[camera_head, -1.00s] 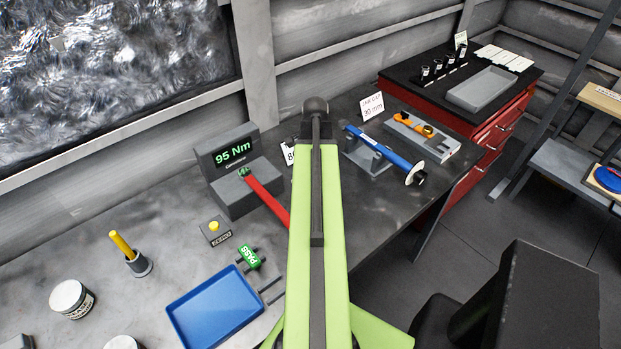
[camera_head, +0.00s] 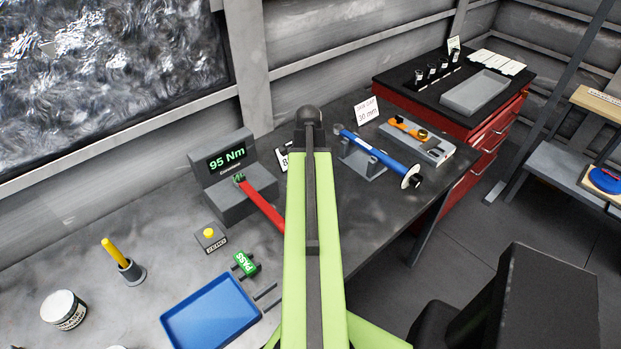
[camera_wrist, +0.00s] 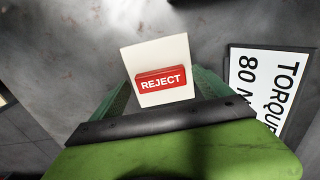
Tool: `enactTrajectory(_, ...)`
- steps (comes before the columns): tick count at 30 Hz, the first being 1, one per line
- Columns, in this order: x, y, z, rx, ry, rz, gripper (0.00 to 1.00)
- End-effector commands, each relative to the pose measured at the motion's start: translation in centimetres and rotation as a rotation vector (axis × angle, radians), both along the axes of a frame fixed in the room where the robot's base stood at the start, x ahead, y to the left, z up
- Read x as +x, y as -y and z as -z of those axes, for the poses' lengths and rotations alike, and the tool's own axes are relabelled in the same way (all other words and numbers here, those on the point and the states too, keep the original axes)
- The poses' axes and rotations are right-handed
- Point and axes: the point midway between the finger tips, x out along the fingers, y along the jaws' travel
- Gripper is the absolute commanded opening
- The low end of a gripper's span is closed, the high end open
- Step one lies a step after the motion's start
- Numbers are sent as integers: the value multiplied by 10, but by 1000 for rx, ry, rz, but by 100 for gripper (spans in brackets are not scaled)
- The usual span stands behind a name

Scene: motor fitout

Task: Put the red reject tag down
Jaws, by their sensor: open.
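The red reject tag (camera_wrist: 161,80) is a small red block with white REJECT lettering. In the wrist view it lies over a pale cream card or plate (camera_wrist: 155,55) on the grey surface. My gripper (camera_wrist: 162,92) is open, with one green finger to the left of the tag and one to its right. A gap shows between the tag and each finger. In the head view my own arm hides the tag and the fingertips.
A TORQUE 80 sign (camera_wrist: 268,88) is close right of my gripper. On the bench are a 95 Nm tester (camera_head: 232,182) with a red wrench (camera_head: 262,206), a green PASS tag (camera_head: 246,264), a blue tray (camera_head: 210,312) and a blue tool (camera_head: 380,152) on a stand.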

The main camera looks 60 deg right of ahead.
Motion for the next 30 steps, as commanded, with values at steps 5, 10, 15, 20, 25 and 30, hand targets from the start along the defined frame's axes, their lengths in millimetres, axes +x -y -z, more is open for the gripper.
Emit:
enactTrajectory(5,0,0,-26,0,0,0,89)
enactTrajectory(10,0,0,-62,0,0,1,89)
enactTrajectory(15,-1,0,-100,0,0,1,89)
enactTrajectory(20,-1,0,-121,0,0,1,89)
enactTrajectory(25,-1,0,-122,0,0,1,89)
enactTrajectory(30,-1,0,-121,0,0,1,89)
